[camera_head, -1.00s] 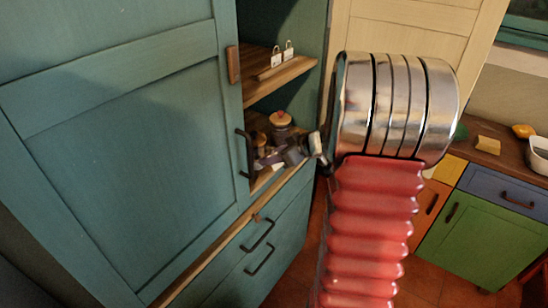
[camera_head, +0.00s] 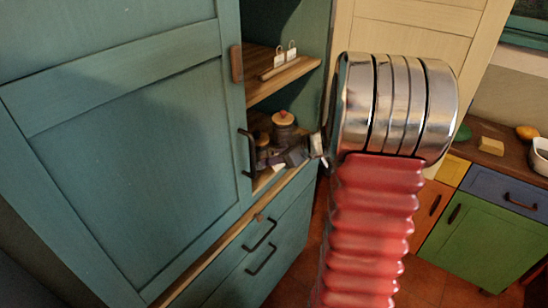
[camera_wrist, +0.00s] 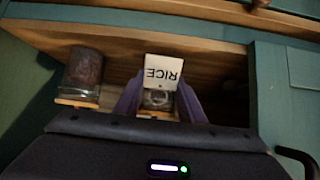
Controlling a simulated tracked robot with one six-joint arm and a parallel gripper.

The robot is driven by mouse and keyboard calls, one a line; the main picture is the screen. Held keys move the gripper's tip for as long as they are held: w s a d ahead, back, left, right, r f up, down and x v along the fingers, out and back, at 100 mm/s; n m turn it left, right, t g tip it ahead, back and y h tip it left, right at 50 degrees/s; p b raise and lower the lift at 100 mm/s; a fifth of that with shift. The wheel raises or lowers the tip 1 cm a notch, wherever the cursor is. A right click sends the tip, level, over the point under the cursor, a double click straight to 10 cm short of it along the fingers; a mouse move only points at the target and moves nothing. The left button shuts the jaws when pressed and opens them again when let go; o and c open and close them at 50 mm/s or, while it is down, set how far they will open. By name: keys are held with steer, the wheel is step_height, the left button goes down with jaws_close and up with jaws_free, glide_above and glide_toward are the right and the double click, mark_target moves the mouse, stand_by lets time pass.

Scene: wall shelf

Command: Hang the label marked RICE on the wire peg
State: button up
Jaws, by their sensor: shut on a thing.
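The white label marked RICE (camera_wrist: 163,72) is held between the two purple fingers of my gripper (camera_wrist: 159,92) in the wrist view. Its lettering appears upside down there. In the head view my gripper (camera_head: 291,157) is inside the open lower shelf of the teal cabinet, partly hidden by my arm. Two small white tags (camera_head: 285,54) stand at a wooden strip (camera_head: 281,68) on the upper shelf. I cannot make out the wire peg itself in either view.
A dark glass jar (camera_wrist: 84,72) stands left of my gripper in the wrist view. A wooden-lidded jar (camera_head: 284,128) is behind my gripper. The teal cabinet door (camera_head: 130,150) and its dark handle (camera_head: 246,153) bound the opening on the left. The upper shelf (camera_head: 270,84) overhangs.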

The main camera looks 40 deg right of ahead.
steer(key=shift+w+a+f, duration=0.1)
steer(key=shift+w+f, duration=0.05)
steer(key=shift+f, duration=0.1)
stand_by(0.3)
steer(key=o, duration=1.1)
steer(key=v, duration=1.3)
steer(key=shift+s+r, duration=0.2)
steer(key=shift+s, duration=0.1)
